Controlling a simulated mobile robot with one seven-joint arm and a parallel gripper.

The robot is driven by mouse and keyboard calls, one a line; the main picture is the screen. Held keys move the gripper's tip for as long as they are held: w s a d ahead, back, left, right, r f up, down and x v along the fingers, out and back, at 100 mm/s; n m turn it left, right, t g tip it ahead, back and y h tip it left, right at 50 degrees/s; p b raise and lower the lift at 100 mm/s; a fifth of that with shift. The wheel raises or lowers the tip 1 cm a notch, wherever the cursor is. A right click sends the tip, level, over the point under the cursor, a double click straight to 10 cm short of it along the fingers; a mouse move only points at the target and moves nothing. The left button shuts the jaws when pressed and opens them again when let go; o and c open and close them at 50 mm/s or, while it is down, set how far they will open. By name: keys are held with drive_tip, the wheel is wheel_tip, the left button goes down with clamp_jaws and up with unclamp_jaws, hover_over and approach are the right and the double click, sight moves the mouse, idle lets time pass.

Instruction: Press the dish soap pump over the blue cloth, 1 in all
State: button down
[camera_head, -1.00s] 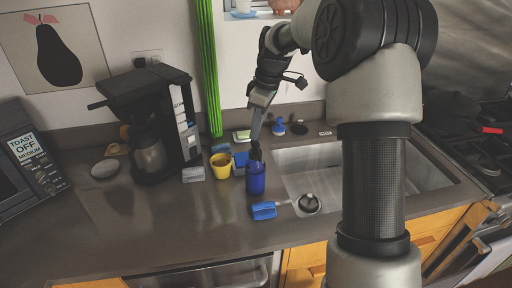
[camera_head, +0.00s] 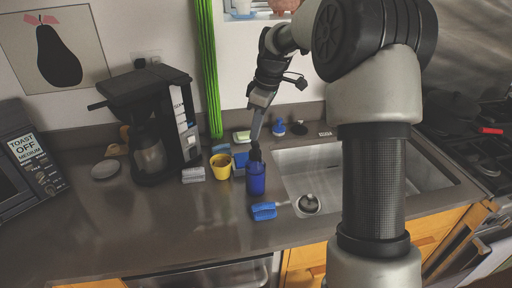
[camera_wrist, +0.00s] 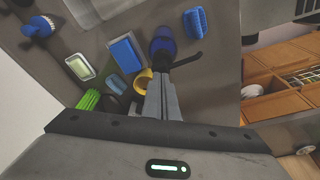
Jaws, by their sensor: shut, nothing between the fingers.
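The dish soap bottle (camera_head: 256,182) is dark blue with a black pump (camera_head: 255,154) and stands upright on the counter left of the sink. In the wrist view the bottle (camera_wrist: 162,42) shows from above, its black nozzle (camera_wrist: 188,60) pointing right. My gripper (camera_head: 255,140) is shut and empty, pointing down with its tips at the pump top; whether they touch is unclear. No flat blue cloth is clearly identifiable. A blue block-like item (camera_head: 264,211) lies in front of the bottle, and a blue and grey pad (camera_wrist: 125,52) lies beside it.
A yellow cup (camera_head: 220,167) stands close left of the bottle. The sink (camera_head: 330,160) is to the right. A black coffee maker (camera_head: 150,125) and a grey sponge-like block (camera_head: 193,174) are further left. The front left counter is clear.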

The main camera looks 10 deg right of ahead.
drive_tip(key=shift+f, duration=0.2)
idle(0.6)
drive_tip(key=shift+b+x, duration=0.75)
drive_tip(key=shift+x, duration=0.25)
drive_tip(key=shift+s+d, duration=0.15)
drive_tip(key=shift+p+v, duration=0.9)
drive_tip(key=shift+v, duration=0.2)
drive_tip(key=shift+r, duration=0.15)
drive_tip(key=shift+w+a+p+v, duration=0.1)
drive_tip(key=shift+a+p+v, duration=0.05)
drive_tip(key=shift+p+v, duration=0.7)
drive_tip(key=shift+w+a+p+v, duration=0.1)
drive_tip(key=shift+a+p+v, duration=0.1)
drive_tip(key=shift+p+v, duration=0.7)
drive_tip(key=shift+w+a+p+v, duration=0.15)
drive_tip(key=shift+p+v, duration=0.4)
drive_tip(key=shift+v, duration=0.55)
drive_tip(key=shift+w+a+r, duration=0.1)
drive_tip(key=shift+a, duration=0.05)
